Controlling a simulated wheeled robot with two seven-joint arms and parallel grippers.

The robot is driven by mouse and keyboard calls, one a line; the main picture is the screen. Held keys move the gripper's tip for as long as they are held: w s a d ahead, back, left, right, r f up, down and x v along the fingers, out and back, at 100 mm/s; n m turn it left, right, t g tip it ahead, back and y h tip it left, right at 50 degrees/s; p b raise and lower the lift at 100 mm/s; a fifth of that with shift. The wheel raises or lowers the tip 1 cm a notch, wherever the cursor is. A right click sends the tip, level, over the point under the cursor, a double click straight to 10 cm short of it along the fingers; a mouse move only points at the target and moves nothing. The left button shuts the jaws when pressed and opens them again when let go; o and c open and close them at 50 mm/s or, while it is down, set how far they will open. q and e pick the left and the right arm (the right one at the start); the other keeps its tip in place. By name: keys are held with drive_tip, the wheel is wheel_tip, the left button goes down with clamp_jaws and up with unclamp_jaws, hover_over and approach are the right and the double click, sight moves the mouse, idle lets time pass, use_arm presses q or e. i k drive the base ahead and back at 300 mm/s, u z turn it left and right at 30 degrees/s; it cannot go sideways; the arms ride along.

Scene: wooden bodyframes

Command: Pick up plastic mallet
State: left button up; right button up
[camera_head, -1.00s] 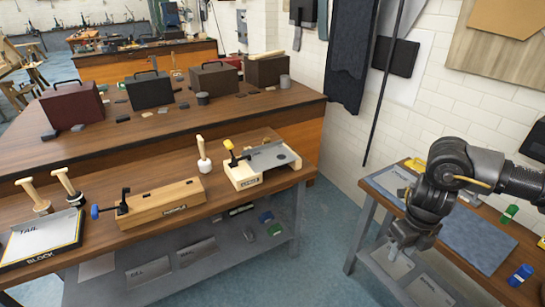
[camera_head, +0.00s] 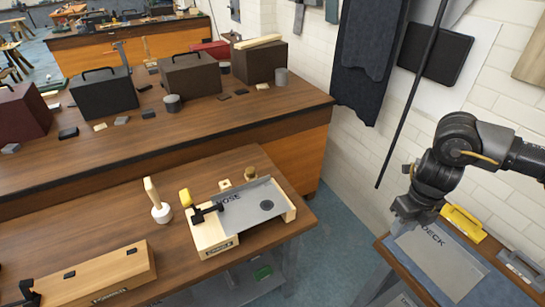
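A mallet with a pale wooden handle and a white, plastic-looking head (camera_head: 162,214) stands head down on the near wooden bench (camera_head: 120,206), its handle tilted up to the left. It is just left of the wooden fixture with the grey plate. My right gripper (camera_head: 404,222) hangs on the right side of the picture, well apart from the mallet, in front of the white wall and near the right-hand table. Its fingers are small and dark, and I cannot tell whether they are open. My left gripper is not in view.
A wooden fixture with a grey plate (camera_head: 242,210) and yellow-topped clamp stands right of the mallet. A long wooden block (camera_head: 100,275) lies front left. Toolboxes (camera_head: 190,75) line the bench behind. A table with a grey "DECK" plate (camera_head: 440,262) and yellow item (camera_head: 463,222) is right.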

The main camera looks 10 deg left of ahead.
sight(162, 212)
drive_tip(key=i, duration=0.95)
drive_tip(key=u, duration=2.9)
